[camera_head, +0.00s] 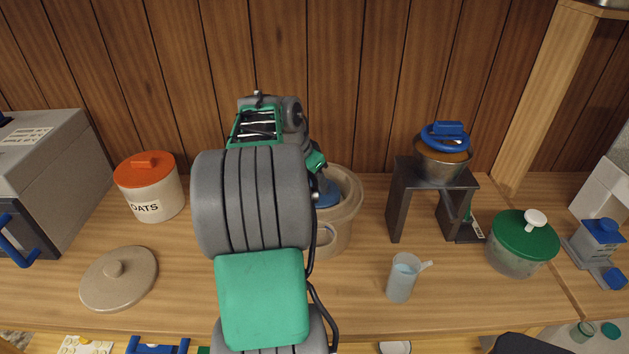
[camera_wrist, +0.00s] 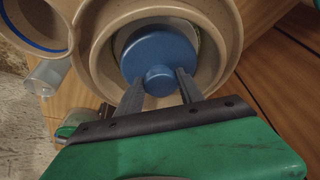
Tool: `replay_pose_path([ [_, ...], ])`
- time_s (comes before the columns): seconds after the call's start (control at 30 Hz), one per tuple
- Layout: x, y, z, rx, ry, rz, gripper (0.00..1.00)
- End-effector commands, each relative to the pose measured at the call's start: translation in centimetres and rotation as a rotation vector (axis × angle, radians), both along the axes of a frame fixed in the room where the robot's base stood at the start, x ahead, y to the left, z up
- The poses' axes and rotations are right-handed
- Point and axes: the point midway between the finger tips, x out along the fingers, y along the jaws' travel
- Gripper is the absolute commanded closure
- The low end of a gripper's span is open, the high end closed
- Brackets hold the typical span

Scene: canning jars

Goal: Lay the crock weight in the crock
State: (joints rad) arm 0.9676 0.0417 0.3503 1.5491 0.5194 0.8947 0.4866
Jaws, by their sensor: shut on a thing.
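The crock (camera_head: 345,215) is a wide beige pot with a side handle, standing open near the back wall, partly hidden by my arm. The crock weight is a blue disc with a round knob; it shows in the wrist view (camera_wrist: 153,50) and partly in the head view (camera_head: 327,194). My gripper (camera_wrist: 158,78) is shut on its knob. In the wrist view, the disc lies within the outline of the crock's mouth (camera_wrist: 90,40), apart from most of the inner wall. I cannot tell whether it touches the bottom. My fingertips are hidden in the head view.
A beige lid (camera_head: 119,278) lies at front left, near an oats jar (camera_head: 150,188). Right of the crock are a measuring cup (camera_head: 402,279), a dark stand (camera_head: 432,181) with a metal pot (camera_head: 440,162), and a green-lidded jar (camera_head: 522,243). The wood wall is close behind.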

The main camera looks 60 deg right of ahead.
Motion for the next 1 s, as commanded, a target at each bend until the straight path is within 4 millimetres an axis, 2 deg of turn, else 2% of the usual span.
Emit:
replay_pose_path([
  [0.73, 0.05, -0.09, -0.57, -0.004, -0.002, 0.000, 1.00],
  [0.77, 0.05, -0.09, -0.56, -0.004, -0.003, 0.001, 0.55],
  [1.0, 0.03, -0.04, -0.63, -0.003, -0.001, 0.000, 0.36],
])
